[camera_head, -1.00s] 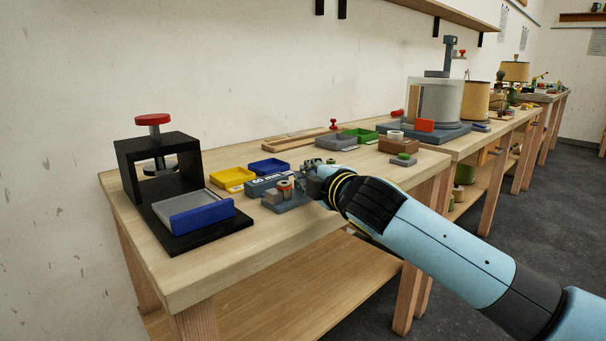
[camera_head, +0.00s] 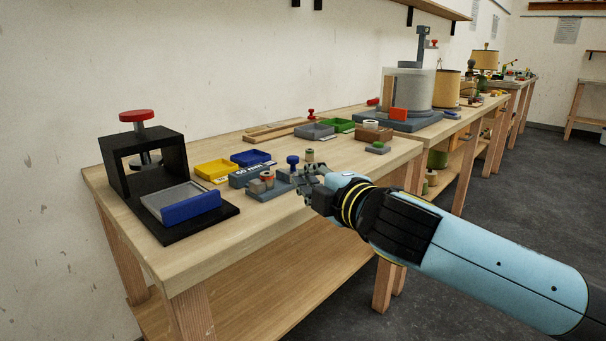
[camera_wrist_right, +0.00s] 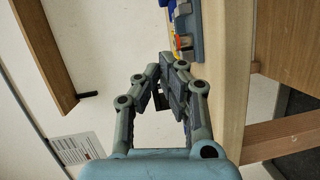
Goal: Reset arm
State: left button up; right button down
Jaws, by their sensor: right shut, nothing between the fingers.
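My right arm comes in from the right in the head view. Its gripper (camera_head: 308,180) is shut and empty, over the near edge of the workbench (camera_head: 245,222). It is just right of a grey fixture (camera_head: 282,188) that carries small cylinders and a blue knob (camera_head: 292,160). In the right wrist view the fingers of the same gripper (camera_wrist_right: 164,72) show with nothing between them. The bench edge and part of the fixture lie beyond them. My left gripper is not in view.
A black press (camera_head: 150,165) with a red knob stands at the bench's left end, a blue-fronted tray (camera_head: 190,210) on its base. Yellow (camera_head: 214,170) and blue bins (camera_head: 251,157) lie behind the fixture. A grey drum (camera_head: 408,88) stands farther back. Open floor lies right of the bench.

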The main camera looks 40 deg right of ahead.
dwell(0.5)
jog(key=s+d+f+m+g, duration=0.1)
jog(key=s+f+m+g, duration=0.15)
jog(key=f, duration=0.85)
jog(key=s+d+f+m+g, duration=0.1)
jog(key=s+d+f+g, duration=0.15)
jog(key=f, duration=0.75)
jog(key=s+a+f+m+g, duration=0.1)
jog(key=s+f+g, duration=0.1)
jog(key=s+f, duration=0.5)
jog(key=s+a+f+m+g, duration=0.15)
jog(key=s+f, duration=0.25)
jog(key=f, duration=0.7)
jog(key=s+a+f+m+g+y, duration=0.1)
jog(key=s+f, duration=0.4)
jog(key=s, duration=0.5)
jog(key=s+a+f+m+g+y, duration=0.1)
jog(key=s+a+f+m+g, duration=0.3)
jog(key=s, duration=0.6)
jog(key=s+a+f+m+g, duration=0.2)
jog(key=s+f, duration=0.5)
jog(key=s, duration=0.4)
jog(key=shift+a+f+m+y+p, duration=0.3)
jog(key=shift+m+y+p, duration=0.1)
jog(key=shift+m, duration=0.1)
